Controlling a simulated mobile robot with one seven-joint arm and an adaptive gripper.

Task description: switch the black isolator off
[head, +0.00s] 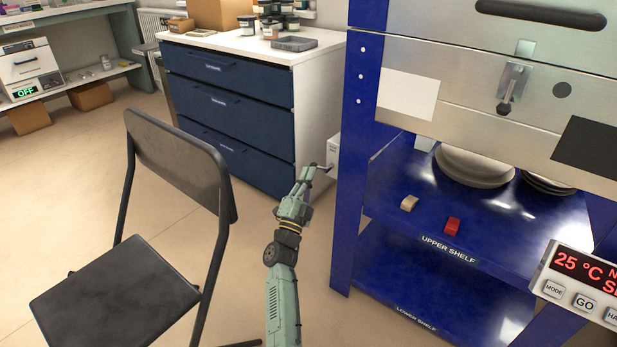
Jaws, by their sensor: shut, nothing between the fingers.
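A pale box (334,152) stands out from the left side of the blue kiln stand, partly hidden behind the stand's post. A small dark part (326,168) shows low on its left, at the tip of my gripper; I cannot tell whether it is the black isolator's handle or a fingertip. The isolator's position cannot be read. My gripper (311,175) is shut and empty, reaching up to the box's lower left. Whether it touches the box is too small to tell.
A black folding chair (180,172) stands left of my arm. A drawer cabinet (231,107) is behind it. The blue kiln stand (357,200) is close on the right, with a controller (583,285) reading 25 °C. Bare floor lies between chair and stand.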

